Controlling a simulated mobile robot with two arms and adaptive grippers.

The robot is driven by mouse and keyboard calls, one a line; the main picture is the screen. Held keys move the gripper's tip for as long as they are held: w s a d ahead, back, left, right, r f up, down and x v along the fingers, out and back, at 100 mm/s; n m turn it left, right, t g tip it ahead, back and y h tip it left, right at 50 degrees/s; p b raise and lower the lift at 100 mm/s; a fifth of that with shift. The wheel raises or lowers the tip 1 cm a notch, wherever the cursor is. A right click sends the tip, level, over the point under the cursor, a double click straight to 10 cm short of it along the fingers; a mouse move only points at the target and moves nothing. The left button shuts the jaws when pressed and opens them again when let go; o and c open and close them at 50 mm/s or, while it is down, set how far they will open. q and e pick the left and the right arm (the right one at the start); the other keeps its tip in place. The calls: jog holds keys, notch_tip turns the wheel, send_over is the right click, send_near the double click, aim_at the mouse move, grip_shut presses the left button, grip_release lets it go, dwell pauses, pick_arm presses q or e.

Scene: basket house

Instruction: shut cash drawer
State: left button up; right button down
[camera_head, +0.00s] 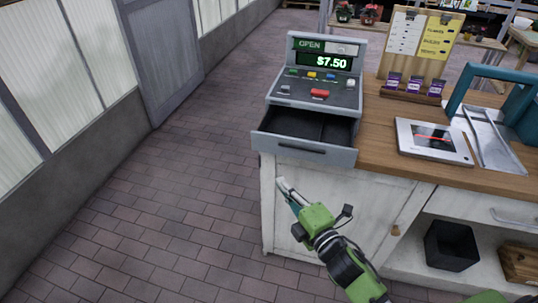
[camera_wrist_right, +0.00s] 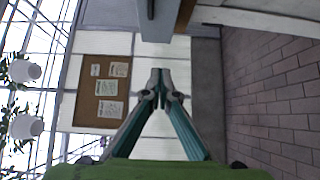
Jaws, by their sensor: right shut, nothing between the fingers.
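The cash drawer (camera_head: 302,149) is pulled open from the front of the grey cash register (camera_head: 315,75) on the counter. Its tray looks empty, and its front has a dark handle. The register's screen reads OPEN and $7.50. My right gripper (camera_head: 283,187) is shut and empty, below and in front of the drawer's left part, apart from it. In the right wrist view my gripper's fingertips (camera_wrist_right: 160,76) meet with nothing between them. A grey piece with a dark handle, likely the drawer front (camera_wrist_right: 159,20), shows at the top there. My left gripper is not in view.
The wooden counter (camera_head: 390,150) holds a card stand (camera_head: 420,45), a scale with a red display (camera_head: 433,141) and a teal-handled metal carrier (camera_head: 490,130). A black bin (camera_head: 452,245) sits on the lower shelf. The brick floor (camera_head: 150,220) left of the counter is clear.

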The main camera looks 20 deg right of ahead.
aim_at(279, 129)
jog(key=shift+w+d+p+x, duration=0.1)
jog(key=shift+d+p+x, duration=0.35)
jog(key=shift+x, duration=1.7)
jog(key=shift+w+d+p+x, duration=0.1)
jog(key=shift+d+p+x, duration=0.4)
jog(key=shift+x, duration=1.65)
jog(key=shift+w+d+p+x, duration=0.1)
jog(key=shift+d+p+x, duration=0.35)
jog(key=shift+x, duration=1.65)
jog(key=shift+a+r, duration=0.15)
jog(key=w+d+b, duration=0.1)
jog(key=w+d, duration=0.1)
jog(key=w, duration=0.1)
jog(key=w+d+b, duration=0.2)
jog(key=w, duration=0.1)
jog(key=w+d+b, duration=0.1)
jog(key=w+d, duration=0.1)
jog(key=w, duration=0.1)
jog(key=shift+w+b, duration=0.35)
jog(key=shift+w, duration=0.05)
jog(key=shift+w+d, duration=0.1)
jog(key=shift+w, duration=0.05)
